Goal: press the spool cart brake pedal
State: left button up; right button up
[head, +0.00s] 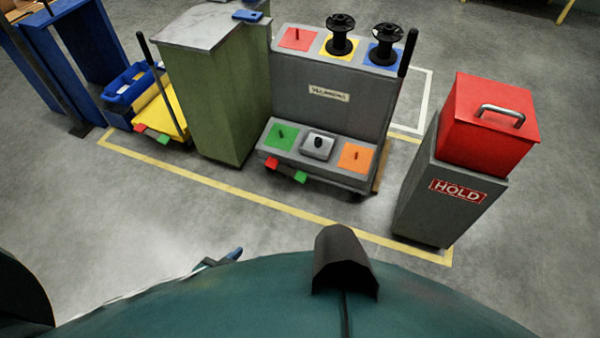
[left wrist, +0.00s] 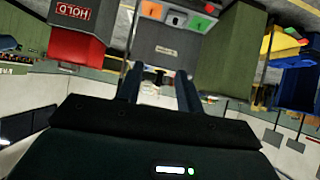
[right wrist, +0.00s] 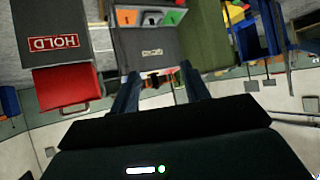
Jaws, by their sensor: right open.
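The grey spool cart (head: 335,95) stands upright ahead, with two black spools on its upper deck. At its foot are a red pedal (head: 272,162) and a green pedal (head: 300,177), side by side under the lower shelf. In the head view only the tip of my left gripper (head: 222,260) shows, low in the picture and well short of the pedals. In the left wrist view my left gripper (left wrist: 158,78) has its fingers apart with nothing between them. My right gripper (right wrist: 160,78) is also open and empty. Both wrist views show the cart upside down, beyond the fingers.
A green cabinet (head: 226,95) stands close left of the cart. A grey stand marked HOLD (head: 445,205) bears a red box (head: 488,120) on the right. A yellow-and-blue cleaning cart (head: 165,112) is farther left, with its own red and green pedals. Floor before the cart is clear.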

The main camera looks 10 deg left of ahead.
aim_at(272, 162)
jog(key=i+j+z, duration=0.55)
jog(key=j, duration=0.35)
jog(key=i+j+z, duration=0.35)
jog(key=j, duration=0.4)
